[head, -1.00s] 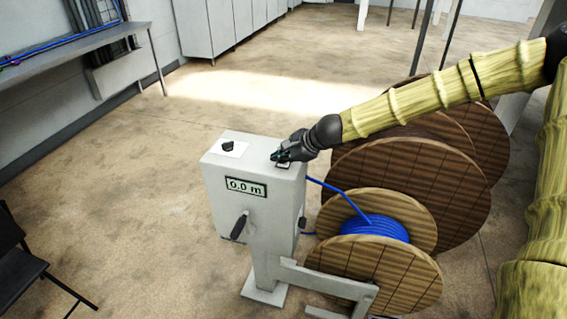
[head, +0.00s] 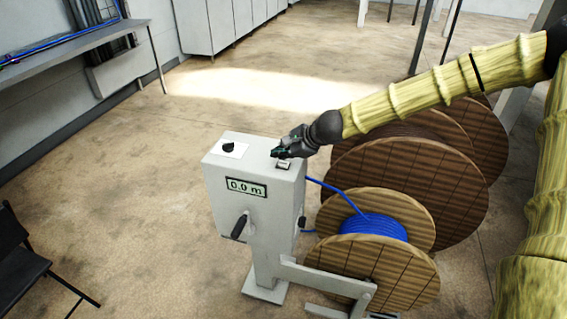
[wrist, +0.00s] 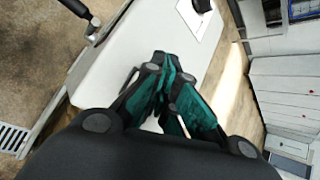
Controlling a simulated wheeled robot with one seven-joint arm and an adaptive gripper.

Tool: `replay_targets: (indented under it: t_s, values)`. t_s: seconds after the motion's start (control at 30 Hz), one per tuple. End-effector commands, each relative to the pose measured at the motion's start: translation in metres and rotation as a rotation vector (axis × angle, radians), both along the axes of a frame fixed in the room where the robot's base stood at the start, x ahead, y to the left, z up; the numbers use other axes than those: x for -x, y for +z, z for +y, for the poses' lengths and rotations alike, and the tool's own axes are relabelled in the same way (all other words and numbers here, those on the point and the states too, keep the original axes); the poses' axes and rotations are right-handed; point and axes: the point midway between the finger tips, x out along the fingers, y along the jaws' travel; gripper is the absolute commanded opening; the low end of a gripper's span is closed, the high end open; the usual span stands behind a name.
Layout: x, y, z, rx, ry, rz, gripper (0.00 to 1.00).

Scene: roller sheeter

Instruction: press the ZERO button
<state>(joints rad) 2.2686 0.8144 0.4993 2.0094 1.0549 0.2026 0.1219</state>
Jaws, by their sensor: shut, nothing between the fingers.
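The grey machine box (head: 222,172) stands on a post, and its front display (head: 246,188) reads 0.0 m. A small button with a pale plate (head: 284,164), likely ZERO, sits on the box top at the right; its label is too small to read. My gripper (head: 275,153) is shut and empty, just above and behind this button in the head view. I cannot tell whether it touches the box. In the wrist view the shut green-padded fingers (wrist: 172,75) point across the white box top (wrist: 130,55), and the button is hidden.
A black knob (head: 229,147) on a white plate is on the box top at the left. A black handle (head: 240,227) is on the front. A wooden reel of blue cable (head: 370,228) stands at the right, with larger wooden reels (head: 440,190) behind.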

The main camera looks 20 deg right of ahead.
Motion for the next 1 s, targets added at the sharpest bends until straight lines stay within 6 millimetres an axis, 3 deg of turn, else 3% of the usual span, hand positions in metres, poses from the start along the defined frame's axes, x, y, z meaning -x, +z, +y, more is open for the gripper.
replay_targets:
  t_s: [0.57, 1.0]
  values:
    - [0.000, 0.046, 0.000, 0.001, 0.001, -0.001, 0.00]
    - [0.000, 0.047, 0.000, 0.001, 0.001, 0.000, 0.00]
